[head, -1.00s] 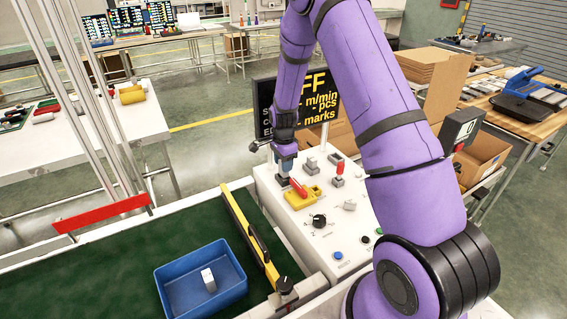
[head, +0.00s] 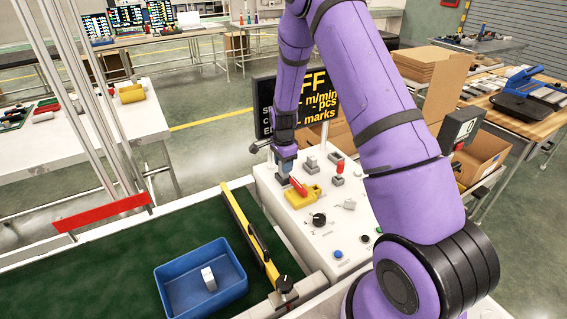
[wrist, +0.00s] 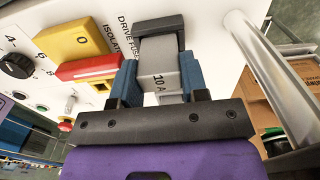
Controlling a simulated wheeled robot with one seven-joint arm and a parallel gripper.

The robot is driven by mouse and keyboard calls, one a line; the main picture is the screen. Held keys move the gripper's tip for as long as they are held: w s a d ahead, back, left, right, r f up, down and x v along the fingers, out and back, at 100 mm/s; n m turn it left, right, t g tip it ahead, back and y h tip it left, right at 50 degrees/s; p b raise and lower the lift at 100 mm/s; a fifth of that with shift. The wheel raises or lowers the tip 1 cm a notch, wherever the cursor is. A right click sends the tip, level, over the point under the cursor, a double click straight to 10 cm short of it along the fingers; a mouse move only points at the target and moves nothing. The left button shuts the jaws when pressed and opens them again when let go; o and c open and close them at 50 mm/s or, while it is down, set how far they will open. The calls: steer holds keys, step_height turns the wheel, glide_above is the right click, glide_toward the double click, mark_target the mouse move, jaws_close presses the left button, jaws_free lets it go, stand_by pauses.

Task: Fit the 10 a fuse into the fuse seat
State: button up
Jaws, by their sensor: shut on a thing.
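The dark fuse seat (wrist: 156,25) is at the fuse's far end, beside the "DRIVE FUSE" lettering on the white panel. The fuse's end meets or overlaps the seat in the picture; I cannot tell how deep it sits. In the head view my gripper (head: 285,168) is low over the panel's far left part and hides most of the fuse and seat.
A yellow isolator with a red handle (head: 299,187) is close beside my gripper. The white panel (head: 305,235) also carries a black knob (head: 319,219) and several switches. A display board (head: 322,105) stands behind. A blue bin (head: 200,280) is on the green conveyor (head: 90,270).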

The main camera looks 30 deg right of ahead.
steer(key=shift+f, duration=0.75)
steer(key=o, duration=1.2)
steer(key=shift+c, duration=0.2)
steer(key=shift+r, duration=3)
